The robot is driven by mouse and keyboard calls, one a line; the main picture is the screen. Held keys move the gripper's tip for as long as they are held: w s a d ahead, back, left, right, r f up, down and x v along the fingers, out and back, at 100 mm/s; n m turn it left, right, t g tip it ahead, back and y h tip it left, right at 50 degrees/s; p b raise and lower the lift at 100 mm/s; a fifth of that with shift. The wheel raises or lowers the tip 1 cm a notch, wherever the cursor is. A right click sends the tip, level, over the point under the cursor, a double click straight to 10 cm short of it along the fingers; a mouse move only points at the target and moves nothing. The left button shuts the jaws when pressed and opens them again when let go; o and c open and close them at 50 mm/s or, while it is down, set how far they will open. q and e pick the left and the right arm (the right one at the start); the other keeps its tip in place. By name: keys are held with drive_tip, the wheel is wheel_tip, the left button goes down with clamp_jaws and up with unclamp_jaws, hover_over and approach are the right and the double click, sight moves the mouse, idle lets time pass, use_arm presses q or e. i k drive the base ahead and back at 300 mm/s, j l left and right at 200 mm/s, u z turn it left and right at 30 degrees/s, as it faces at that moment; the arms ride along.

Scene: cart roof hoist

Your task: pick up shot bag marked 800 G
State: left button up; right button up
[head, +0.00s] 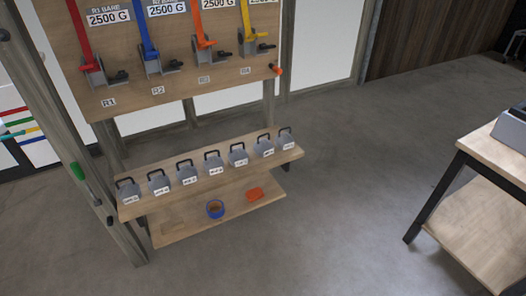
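Several grey shot bags with black handles stand in a row on the upper wooden shelf (140,208) in the head view. Each has a small white label, too small to read, so I cannot tell which bag is marked 800 G. The leftmost bag (128,191) and the rightmost bag (286,138) mark the ends of the row; a middle bag (213,162) stands between them. All stand upright and apart from each other. Neither of my grippers is in view.
A wooden table (485,155) stands at right. The floor (340,190) between is clear.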

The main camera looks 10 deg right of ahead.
sight(213, 164)
drive_tip(key=i+l+u, duration=0.2)
drive_tip(key=l, duration=0.2)
drive_tip(key=i+l+u, duration=0.2)
drive_tip(key=l, duration=0.2)
drive_tip(key=l+u, duration=0.2)
drive_tip(key=l, duration=0.2)
